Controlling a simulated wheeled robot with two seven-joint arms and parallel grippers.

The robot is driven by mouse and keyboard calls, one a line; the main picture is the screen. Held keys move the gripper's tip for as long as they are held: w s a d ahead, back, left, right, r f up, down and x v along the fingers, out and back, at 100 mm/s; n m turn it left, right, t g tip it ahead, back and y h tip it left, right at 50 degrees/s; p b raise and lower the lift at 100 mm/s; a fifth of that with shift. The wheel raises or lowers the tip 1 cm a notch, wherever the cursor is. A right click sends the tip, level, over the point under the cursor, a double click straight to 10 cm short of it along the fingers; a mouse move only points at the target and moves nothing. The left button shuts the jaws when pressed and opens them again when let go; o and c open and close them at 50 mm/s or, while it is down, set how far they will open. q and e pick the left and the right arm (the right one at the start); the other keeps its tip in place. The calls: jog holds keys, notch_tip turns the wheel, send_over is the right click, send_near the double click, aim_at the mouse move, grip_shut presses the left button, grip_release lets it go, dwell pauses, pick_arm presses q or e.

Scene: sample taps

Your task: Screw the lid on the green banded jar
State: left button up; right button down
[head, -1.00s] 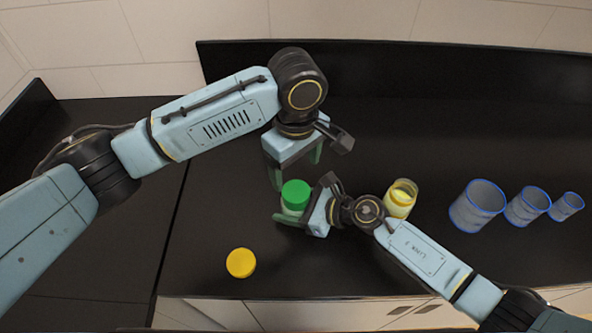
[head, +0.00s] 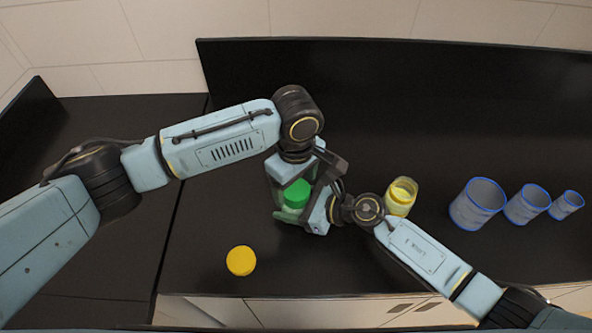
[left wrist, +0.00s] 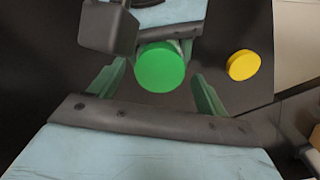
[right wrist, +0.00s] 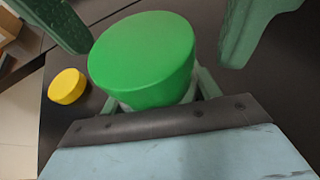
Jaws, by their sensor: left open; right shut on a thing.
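The green lid (head: 297,193) sits on top of the green banded jar (head: 290,214), which stands upright on the black counter. The lid also shows in the left wrist view (left wrist: 160,67) and large in the right wrist view (right wrist: 143,58). My right gripper (head: 300,218) is shut on the jar body below the lid; the lid hides much of this grip. My left gripper (head: 293,182) is open above the jar, its fingers on either side of the lid and apart from it in the left wrist view. Whether the lid is threaded tight cannot be told.
A yellow lid (head: 241,261) lies on the counter near the front edge. A yellow banded jar (head: 401,197) without a lid stands close behind my right arm. Blue-rimmed grey containers (head: 477,204) stand at the right. The counter's back is clear.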

pick_arm(q)
jog(key=shift+f, duration=0.4)
jog(key=shift+c, duration=0.3)
jog(key=c, duration=1)
jog(key=m, duration=0.3)
jog(key=o, duration=1.1)
jog(key=shift+r, duration=0.1)
